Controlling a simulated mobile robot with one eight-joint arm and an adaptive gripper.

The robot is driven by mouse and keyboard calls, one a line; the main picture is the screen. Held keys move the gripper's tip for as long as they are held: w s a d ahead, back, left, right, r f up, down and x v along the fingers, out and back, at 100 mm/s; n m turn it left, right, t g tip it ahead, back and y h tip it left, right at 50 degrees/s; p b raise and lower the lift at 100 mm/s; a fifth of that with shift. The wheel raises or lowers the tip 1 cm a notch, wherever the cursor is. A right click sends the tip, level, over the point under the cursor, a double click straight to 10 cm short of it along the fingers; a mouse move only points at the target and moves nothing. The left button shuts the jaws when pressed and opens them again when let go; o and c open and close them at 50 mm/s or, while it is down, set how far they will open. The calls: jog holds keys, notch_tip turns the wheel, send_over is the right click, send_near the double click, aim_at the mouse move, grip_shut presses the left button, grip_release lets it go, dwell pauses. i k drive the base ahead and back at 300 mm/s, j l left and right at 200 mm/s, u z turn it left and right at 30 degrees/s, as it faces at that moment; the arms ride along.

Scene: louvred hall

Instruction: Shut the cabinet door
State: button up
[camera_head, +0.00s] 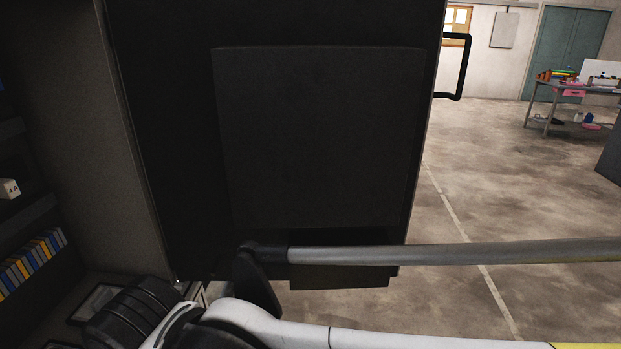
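The cabinet door (320,130) is a large dark panel that fills the middle of the view. It stands open, swung out from the cabinet (75,130) on the left. Its inner face, with a paler rectangular panel, seems to be toward me. A black bar handle (465,67) sticks out past its right edge. My arm crosses the bottom of the view in front of the door; I cannot tell whether it touches the door. I cannot make out my gripper or its fingertips.
Open concrete floor (455,200) lies right of the door. A table (575,88) with coloured items stands far right, near a teal double door (568,45).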

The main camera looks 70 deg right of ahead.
aim_at(297, 123)
jog(key=k+l+u, duration=0.45)
jog(key=k+l, duration=0.4)
jog(key=l, duration=0.35)
jog(key=k+l+u, duration=0.5)
jog(key=k+l, duration=0.45)
jog(key=k+l+u, duration=0.1)
jog(key=l, duration=0.3)
jog(key=k+l+u, duration=0.1)
jog(key=l, duration=0.25)
jog(key=k+l+u, duration=0.1)
jog(key=l, duration=0.3)
jog(key=k+l+u, duration=0.1)
jog(key=k+l, duration=0.15)
jog(key=k+l+u, duration=0.1)
jog(key=l, duration=0.3)
jog(key=k, duration=0.1)
